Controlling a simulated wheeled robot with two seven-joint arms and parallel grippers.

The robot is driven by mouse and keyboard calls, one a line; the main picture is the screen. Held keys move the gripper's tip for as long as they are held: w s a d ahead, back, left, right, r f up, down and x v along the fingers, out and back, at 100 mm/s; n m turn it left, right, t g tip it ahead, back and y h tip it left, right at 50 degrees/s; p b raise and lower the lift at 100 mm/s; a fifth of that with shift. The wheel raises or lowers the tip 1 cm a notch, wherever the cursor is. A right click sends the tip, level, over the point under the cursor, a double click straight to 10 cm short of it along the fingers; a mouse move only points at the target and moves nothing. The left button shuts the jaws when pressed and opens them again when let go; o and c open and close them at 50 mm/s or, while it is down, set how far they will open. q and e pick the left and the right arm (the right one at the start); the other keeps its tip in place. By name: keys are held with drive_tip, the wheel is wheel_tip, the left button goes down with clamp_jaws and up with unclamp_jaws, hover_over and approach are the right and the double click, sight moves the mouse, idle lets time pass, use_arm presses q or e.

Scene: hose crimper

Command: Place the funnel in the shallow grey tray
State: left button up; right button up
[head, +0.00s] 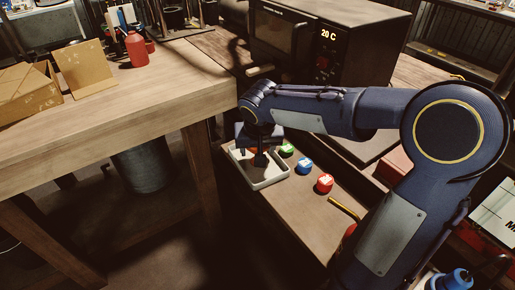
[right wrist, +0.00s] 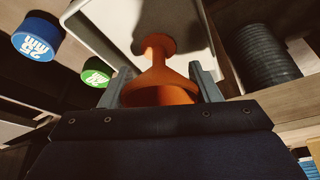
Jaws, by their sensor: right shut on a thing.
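My right gripper (head: 261,158) is over the shallow grey tray (head: 270,185) on the low bench in the head view. In the right wrist view its two fingers (right wrist: 160,86) are closed around the orange funnel (right wrist: 160,74). The funnel's narrow part points away from the wrist, over the floor of the tray (right wrist: 118,28). I cannot tell whether the funnel touches the tray floor. In the head view the funnel is mostly hidden behind the gripper. My left gripper is not in view.
Green (head: 286,150), blue (head: 305,166) and red (head: 324,184) round pieces stand in a row right of the tray. A dark oven-like unit (head: 330,45) stands behind. A wooden table (head: 150,100) is at left, with a dark bucket (head: 143,168) below it.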

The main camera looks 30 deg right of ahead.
drive_tip(key=shift+f, duration=0.2)
drive_tip(key=o, duration=0.8)
drive_tip(key=shift+r, duration=0.25)
drive_tip(key=shift+s+r, duration=0.1)
drive_tip(key=shift+r, duration=0.2)
drive_tip(key=p+v, duration=0.1)
drive_tip(key=v, duration=1)
drive_tip(key=shift+s+a+r, duration=0.1)
drive_tip(key=shift+r, duration=0.05)
